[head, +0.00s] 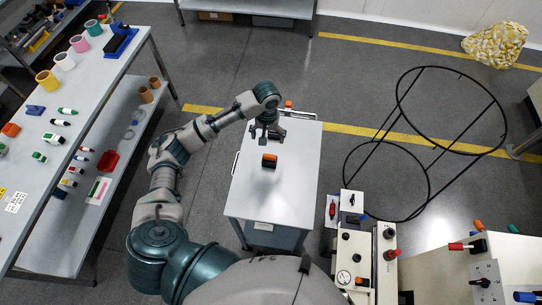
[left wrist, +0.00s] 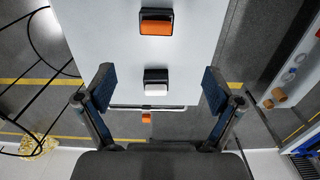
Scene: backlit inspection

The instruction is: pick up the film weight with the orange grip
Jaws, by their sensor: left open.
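The film weight with the orange grip (head: 269,161) sits on the white top of the small table, a dark block with an orange handle. It also shows in the left wrist view (left wrist: 156,24), near the top edge. A second dark weight with a white grip (left wrist: 156,83) lies closer to the table's far end. My left gripper (head: 268,130) is open and empty above the table's far part. In the left wrist view its fingers (left wrist: 158,90) appear on either side of the white-grip weight, apart from it. The orange-grip weight is outside the fingers. My right gripper is out of view.
A small orange object (head: 288,104) shows at the table's far edge. The white table top (head: 265,197) is clear in front of the orange-grip weight. A loaded workbench (head: 88,92) is on the left.

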